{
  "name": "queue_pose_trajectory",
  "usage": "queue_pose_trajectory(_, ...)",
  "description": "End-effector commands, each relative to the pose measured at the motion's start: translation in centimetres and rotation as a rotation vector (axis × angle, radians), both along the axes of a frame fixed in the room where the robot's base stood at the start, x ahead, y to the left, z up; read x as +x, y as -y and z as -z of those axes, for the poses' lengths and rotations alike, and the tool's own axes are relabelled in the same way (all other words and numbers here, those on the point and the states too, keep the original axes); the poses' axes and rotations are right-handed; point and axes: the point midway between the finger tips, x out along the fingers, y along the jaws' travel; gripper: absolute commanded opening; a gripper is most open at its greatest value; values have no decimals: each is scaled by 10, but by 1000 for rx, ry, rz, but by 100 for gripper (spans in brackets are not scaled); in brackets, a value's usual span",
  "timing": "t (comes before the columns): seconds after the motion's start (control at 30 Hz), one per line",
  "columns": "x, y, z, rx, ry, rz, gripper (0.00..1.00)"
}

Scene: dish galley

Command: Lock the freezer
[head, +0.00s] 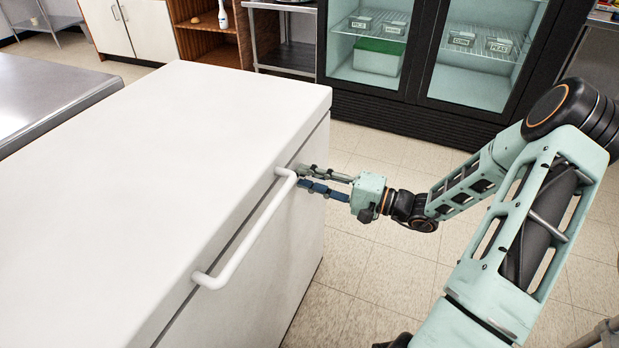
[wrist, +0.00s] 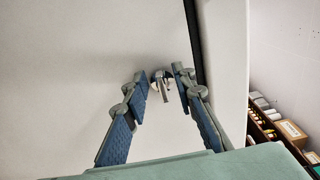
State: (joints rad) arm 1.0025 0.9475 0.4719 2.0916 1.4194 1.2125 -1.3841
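The freezer (head: 190,130) is a white chest with its lid down and a white bar handle (head: 245,232) along the lid's front edge. In the wrist view a small metal lock with a key (wrist: 165,84) is on the white front face, close to the dark lid seam (wrist: 194,40). My gripper (head: 302,176) is at the front face, just beyond the far end of the handle. In the wrist view its two blue-padded fingers stand apart on either side of the key, and I see no clear contact. The fingers hide the lock in the head view.
A steel counter (head: 45,95) stands left of the freezer. A black glass-door fridge (head: 420,60) and a wooden shelf unit (head: 205,35) are at the back. The tiled floor (head: 365,285) right of the freezer is clear around my arm.

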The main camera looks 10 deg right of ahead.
Motion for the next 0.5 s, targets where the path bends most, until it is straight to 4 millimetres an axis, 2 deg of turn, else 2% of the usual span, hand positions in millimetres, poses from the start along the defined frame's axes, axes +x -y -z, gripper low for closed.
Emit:
queue_pose_trajectory(0.17, -2, 3, 0, 0, 0, 1, 25)
queue_pose_trajectory(0.27, -8, 13, 0, 0, 0, 3, 25)
queue_pose_trajectory(0.5, -37, 53, 0, -1, 0, 5, 25)
